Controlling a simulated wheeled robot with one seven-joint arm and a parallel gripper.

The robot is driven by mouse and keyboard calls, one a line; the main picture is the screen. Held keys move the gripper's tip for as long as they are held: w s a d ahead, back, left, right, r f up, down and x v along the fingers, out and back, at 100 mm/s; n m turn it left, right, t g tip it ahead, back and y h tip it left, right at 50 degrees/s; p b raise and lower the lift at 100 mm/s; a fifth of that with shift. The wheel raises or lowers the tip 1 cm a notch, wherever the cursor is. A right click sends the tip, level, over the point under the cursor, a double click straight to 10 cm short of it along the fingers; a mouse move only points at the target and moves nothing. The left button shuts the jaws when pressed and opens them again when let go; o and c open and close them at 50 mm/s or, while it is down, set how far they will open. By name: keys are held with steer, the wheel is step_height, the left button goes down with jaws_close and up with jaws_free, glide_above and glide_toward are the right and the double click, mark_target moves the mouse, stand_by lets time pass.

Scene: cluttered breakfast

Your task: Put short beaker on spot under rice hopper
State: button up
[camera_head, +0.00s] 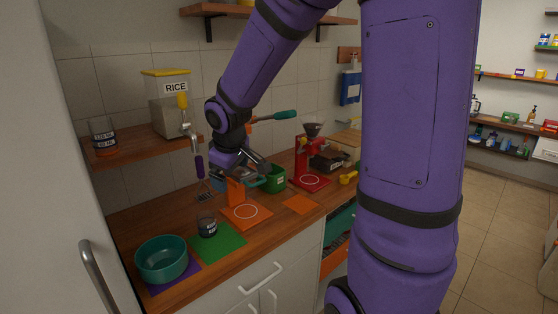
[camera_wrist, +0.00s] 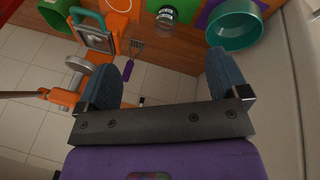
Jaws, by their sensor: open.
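A short clear beaker (camera_head: 207,225) with a dark label stands upright on a green mat (camera_head: 228,240) on the counter. It also shows at the top of the wrist view (camera_wrist: 166,18). A clear rice hopper (camera_head: 170,110) with a yellow lid and a RICE label is on the wooden wall shelf. An orange stand (camera_head: 246,213) has a white ring on its base; I cannot tell whether this ring is the spot. My gripper (camera_wrist: 165,78) is open and empty, fingers spread, apart from the beaker. In the head view it is above the counter near the orange stand, partly hidden.
Another beaker (camera_head: 103,138) stands on the shelf. A teal bowl (camera_head: 162,258) sits on a purple mat at the front left. A purple-handled utensil (camera_wrist: 128,68) hangs at the wall. A green bin (camera_head: 273,180) and red machine (camera_head: 310,178) stand right. An orange mat (camera_head: 300,204) is clear.

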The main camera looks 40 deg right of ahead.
steer(key=s+a+r+m, duration=0.1)
steer(key=s+r, duration=0.3)
steer(key=s, duration=0.3)
steer(key=s+a+r+m+t+y, duration=0.1)
steer(key=s+r, duration=0.3)
steer(key=s, duration=0.4)
steer(key=s+a+r+m, duration=0.2)
steer(key=s+a+r, duration=0.1)
steer(key=s, duration=0.5)
steer(key=shift+r+m+y, duration=0.4)
steer(key=shift+r, duration=0.2)
